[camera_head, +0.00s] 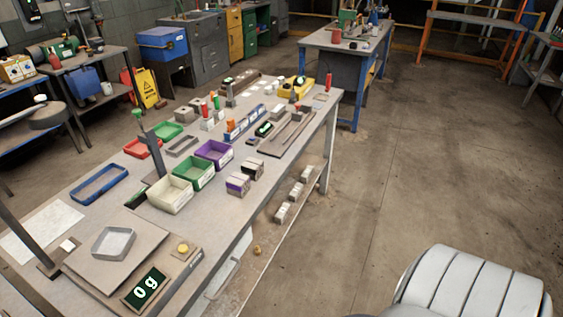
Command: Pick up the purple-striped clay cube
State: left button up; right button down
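The purple-striped clay cube (238,184) sits on the long grey workbench (218,240), near its right edge, to the right of the green bin. It is a small grey-brown block with a purple band. A similar block with a dark band (252,169) stands just behind it, close by. Neither of my grippers is in view, so nothing is seen touching the cube.
Cream (171,207), green (195,184) and purple (214,163) bins stand left of the cubes. A scale display (146,288) reads "0 g" at the near end. Several pale blocks (282,212) lie on a lower shelf. Open floor (400,180) lies right of the bench.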

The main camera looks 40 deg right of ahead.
aim_at(238, 185)
jog(key=z, duration=1.05)
jog(key=l, duration=0.2)
jog(key=i+l, duration=0.15)
jog(key=l, duration=0.1)
